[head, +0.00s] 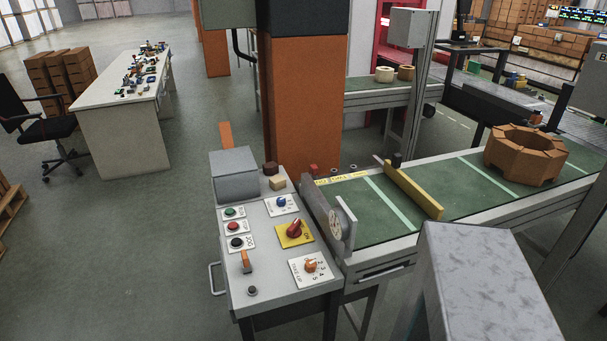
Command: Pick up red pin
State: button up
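A small red piece (314,169) shows behind the control table, near the back corner of the green conveyor; it is too small to tell if it is the red pin. On the control table (264,301) a red rotary knob (295,228) stands on a yellow plate. A red push button (232,226) sits on a white plate at the table's left, between a green button and a black one. My gripper is not in view.
A grey box (235,182), a brown block (270,168) and a cream block (277,183) stand at the table's back. An orange-handled lever (246,261) rises at its front left.

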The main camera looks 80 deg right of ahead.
aim_at(314, 169)
jog(key=i, duration=2.1)
jog(key=u, duration=1)
jog(key=k, duration=0.2)
jog(key=z, duration=3.55)
